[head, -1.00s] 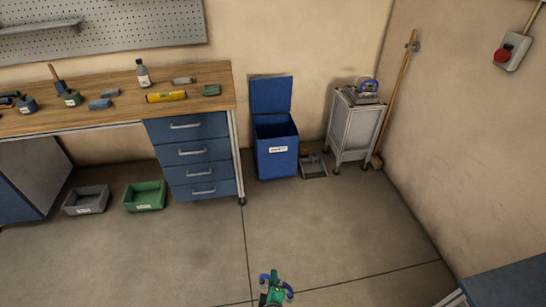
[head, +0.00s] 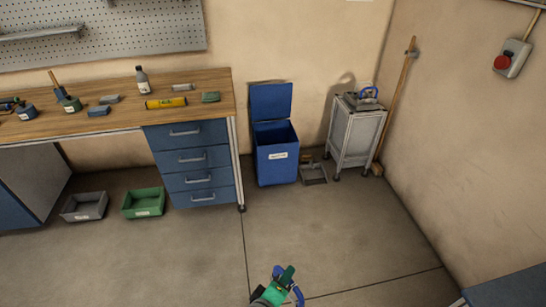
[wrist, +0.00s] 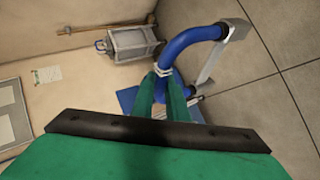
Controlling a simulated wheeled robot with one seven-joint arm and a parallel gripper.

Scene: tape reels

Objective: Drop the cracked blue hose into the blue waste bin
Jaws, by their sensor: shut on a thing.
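My gripper (head: 284,277) is at the bottom of the head view, over bare floor, with green fingers shut on the blue hose (head: 299,294). In the wrist view the hose (wrist: 192,38) arcs up and right from between the green fingers (wrist: 166,92). Pale bands wrap it at the fingertips, and a grey end piece shows at upper right. Whether it is cracked cannot be seen. The blue waste bin (head: 277,168) stands against the back wall, its lid (head: 271,101) raised and its top open. The gripper is well in front of the bin, apart from it.
A grey cabinet (head: 356,137) right of the bin carries a device with a blue loop (head: 368,92). A dustpan (head: 313,174) lies between them, and a broom (head: 396,105) leans behind. Drawers (head: 193,165) stand left of the bin. Floor before the bin is clear.

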